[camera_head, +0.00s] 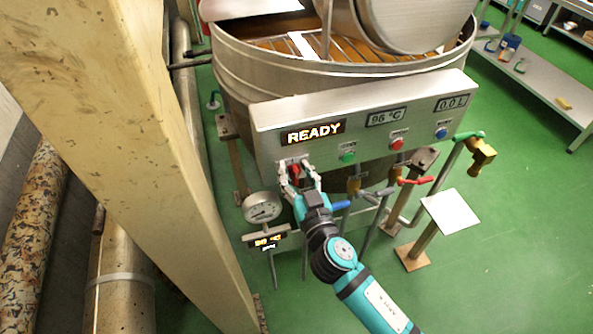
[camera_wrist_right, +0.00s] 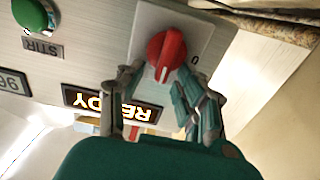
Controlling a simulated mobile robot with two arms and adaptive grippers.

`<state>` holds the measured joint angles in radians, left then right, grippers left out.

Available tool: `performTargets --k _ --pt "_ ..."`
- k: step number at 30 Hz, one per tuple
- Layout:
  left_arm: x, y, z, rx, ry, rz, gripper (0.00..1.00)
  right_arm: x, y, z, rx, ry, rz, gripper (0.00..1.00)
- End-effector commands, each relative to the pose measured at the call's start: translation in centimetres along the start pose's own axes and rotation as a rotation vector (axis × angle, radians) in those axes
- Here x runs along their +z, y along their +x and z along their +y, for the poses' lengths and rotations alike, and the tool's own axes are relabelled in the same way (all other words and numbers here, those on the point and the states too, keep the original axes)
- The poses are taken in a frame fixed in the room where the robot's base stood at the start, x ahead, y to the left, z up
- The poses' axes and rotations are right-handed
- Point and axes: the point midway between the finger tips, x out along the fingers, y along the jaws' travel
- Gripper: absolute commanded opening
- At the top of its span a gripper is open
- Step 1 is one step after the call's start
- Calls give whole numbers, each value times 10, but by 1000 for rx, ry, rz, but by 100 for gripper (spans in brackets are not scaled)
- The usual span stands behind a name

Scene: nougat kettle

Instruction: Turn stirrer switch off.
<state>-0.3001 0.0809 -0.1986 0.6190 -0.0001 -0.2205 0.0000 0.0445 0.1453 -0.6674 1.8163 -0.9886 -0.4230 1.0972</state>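The red rotary switch (camera_wrist_right: 166,50) sits on a light square plate on the kettle's control panel, with a "0" mark beside it in the wrist view. In the head view the red switch (camera_head: 295,171) is at the panel's lower left, under the READY display. My right gripper (camera_head: 300,174) is at the switch, one finger on each side of it. In the wrist view the right gripper (camera_wrist_right: 158,82) has its fingers apart with the knob's end between the tips; firm contact cannot be made out. My left gripper is not in view.
The panel (camera_head: 265,120) carries a green button (camera_head: 348,156), a red button (camera_head: 397,144) and a blue button (camera_head: 442,133). The green button (camera_wrist_right: 33,13) is labelled STIR in the wrist view. A pressure gauge (camera_head: 262,207) and a blue valve handle (camera_head: 341,205) are close to my wrist. A beige post (camera_head: 130,130) stands left.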

Motion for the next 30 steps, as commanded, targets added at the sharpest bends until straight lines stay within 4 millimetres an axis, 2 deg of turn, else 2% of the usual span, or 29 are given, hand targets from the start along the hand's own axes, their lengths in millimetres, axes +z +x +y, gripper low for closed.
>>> performTargets --k 2,9,11,22,30 --pt "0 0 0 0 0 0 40 0 0 0 0 0 0 36" --pt "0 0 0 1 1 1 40 0 0 0 0 -1 0 6" --pt "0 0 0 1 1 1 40 0 0 0 0 -1 0 0" --pt "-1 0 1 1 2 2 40 0 0 0 0 -21 0 0" --pt "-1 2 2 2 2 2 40 1 -1 -4 1 -153 0 0"
